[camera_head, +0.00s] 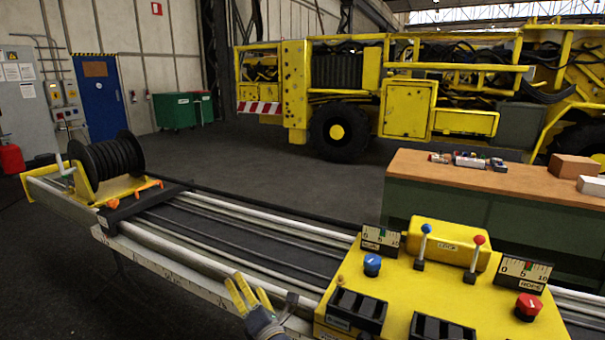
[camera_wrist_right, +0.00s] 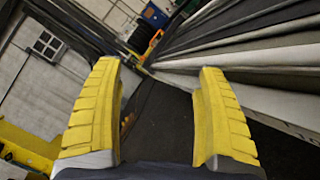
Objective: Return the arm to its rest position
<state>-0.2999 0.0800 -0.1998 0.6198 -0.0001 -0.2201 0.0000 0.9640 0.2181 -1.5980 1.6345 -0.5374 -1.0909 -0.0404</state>
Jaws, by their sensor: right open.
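My right gripper (camera_head: 244,286) has yellow fingers and is at the bottom middle of the head view, at the near edge of the long boom (camera_head: 166,259). In the right wrist view my right gripper (camera_wrist_right: 158,68) is open, with nothing between its fingers. The rails of the boom (camera_wrist_right: 240,57) run along the upper right of that view. Whether the gripper touches the boom cannot be told. My left gripper is in neither view.
A yellow control panel (camera_head: 395,275) with blue and red levers and knobs stands right of the gripper. A black cable reel (camera_head: 112,160) sits at the boom's left end. A wooden-topped bench (camera_head: 425,168) and a yellow vehicle (camera_head: 405,110) are behind. Dark floor lies left of the gripper.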

